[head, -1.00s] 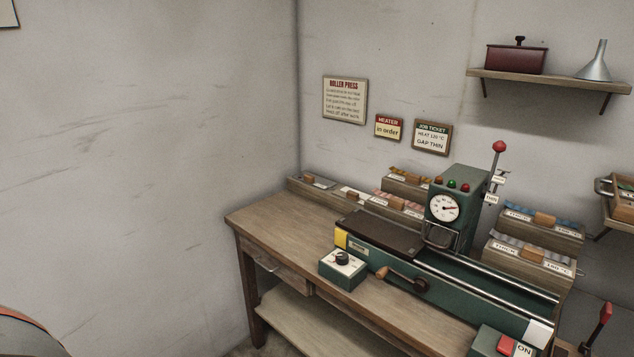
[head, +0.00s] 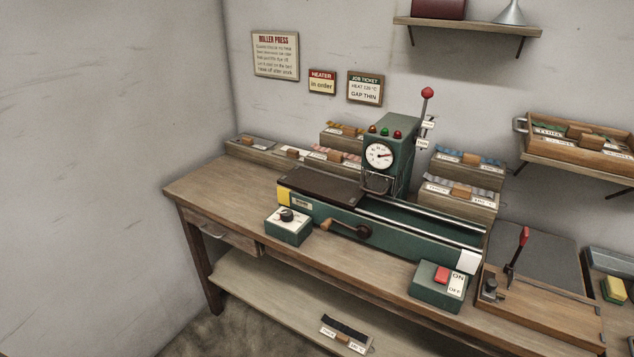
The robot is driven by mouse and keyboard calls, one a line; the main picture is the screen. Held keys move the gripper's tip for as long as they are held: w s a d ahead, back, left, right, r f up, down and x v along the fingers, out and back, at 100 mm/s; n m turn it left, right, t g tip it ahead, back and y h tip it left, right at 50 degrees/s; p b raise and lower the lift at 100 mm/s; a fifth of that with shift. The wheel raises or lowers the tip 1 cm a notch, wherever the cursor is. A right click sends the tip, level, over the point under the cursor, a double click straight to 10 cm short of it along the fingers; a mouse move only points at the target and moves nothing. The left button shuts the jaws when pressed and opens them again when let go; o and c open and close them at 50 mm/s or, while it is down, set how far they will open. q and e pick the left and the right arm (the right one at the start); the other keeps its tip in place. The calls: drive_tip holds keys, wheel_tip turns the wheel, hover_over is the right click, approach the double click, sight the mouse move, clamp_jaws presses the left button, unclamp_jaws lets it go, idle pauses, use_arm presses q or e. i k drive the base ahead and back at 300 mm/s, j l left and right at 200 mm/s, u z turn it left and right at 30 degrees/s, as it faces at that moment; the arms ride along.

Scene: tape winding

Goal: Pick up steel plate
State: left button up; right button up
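I cannot tell for certain which thing is the steel plate. A dark strip with a wooden grip and white labels (head: 346,331) lies on the lower shelf. Wooden boxes (head: 457,205) behind the press hold several labelled pieces with wooden grips. The green roller press (head: 390,150) stands on the bench with a dark brown flat plate (head: 320,186) on its left end. Neither of my grippers is in view.
The wooden bench (head: 215,185) has clear room at its left end. A control box with a knob (head: 288,225) and a red-button switch box (head: 438,285) stand in front of the press. A wall shelf with a wooden tray (head: 580,142) is at the right.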

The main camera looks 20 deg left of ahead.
sight(263, 145)
drive_tip(key=i+j+z, duration=0.15)
drive_tip(key=j+z, duration=0.15)
drive_tip(key=j, duration=0.65)
drive_tip(key=j+z, duration=0.35)
drive_tip(key=j, duration=0.65)
